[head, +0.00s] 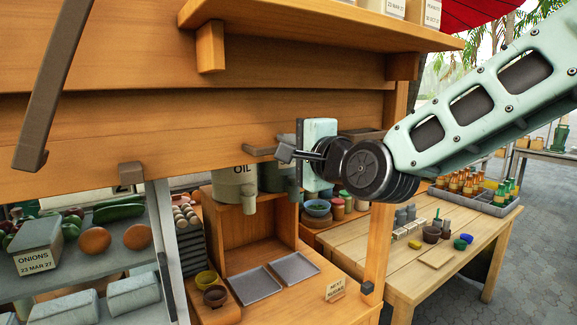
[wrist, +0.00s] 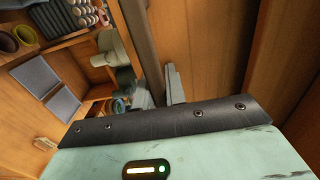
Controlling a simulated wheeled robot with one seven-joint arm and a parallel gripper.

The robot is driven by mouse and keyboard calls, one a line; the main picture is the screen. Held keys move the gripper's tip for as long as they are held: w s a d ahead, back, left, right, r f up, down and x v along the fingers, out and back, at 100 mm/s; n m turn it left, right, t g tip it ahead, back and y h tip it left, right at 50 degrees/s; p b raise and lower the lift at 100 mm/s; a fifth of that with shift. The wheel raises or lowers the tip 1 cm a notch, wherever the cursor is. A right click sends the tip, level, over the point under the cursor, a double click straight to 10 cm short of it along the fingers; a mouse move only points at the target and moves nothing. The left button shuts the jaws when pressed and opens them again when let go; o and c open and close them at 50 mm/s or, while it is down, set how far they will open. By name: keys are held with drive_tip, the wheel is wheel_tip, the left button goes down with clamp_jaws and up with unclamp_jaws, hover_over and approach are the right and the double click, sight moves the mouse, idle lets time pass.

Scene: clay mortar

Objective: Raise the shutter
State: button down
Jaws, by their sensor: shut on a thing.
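The shutter (head: 210,125) is a wide panel of orange-brown wooden planks above the stall's opening. Its lower edge hangs above the counter, so the opening below is uncovered. A brown handle bar (head: 262,150) is at the lower edge on the right side. My gripper (head: 287,153) is shut on the handle bar and hides part of it. In the wrist view, the shutter's wood (wrist: 205,45) fills the right side and a brown bar (wrist: 143,40) runs down to my grey fingers (wrist: 172,85). The exact contact of the fingers is partly hidden.
Below are the wooden counter (head: 300,312), grey trays (head: 255,285), an oil pot (head: 235,187) and a shelf of vegetables (head: 80,270). A post (head: 378,240) stands right of the opening. A wooden ledge (head: 330,22) juts out above. A side table (head: 460,235) stands right.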

sight(279, 109)
wheel_tip(279, 109, up, 7)
drive_tip(key=shift+f+p, duration=0.2)
drive_tip(key=shift+p, duration=1)
drive_tip(key=shift+w, duration=0.1)
drive_tip(key=c, duration=1.4)
unclamp_jaws()
drive_tip(key=shift+r, duration=0.1)
drive_tip(key=shift+c, duration=0.2)
drive_tip(key=shift+f, duration=0.2)
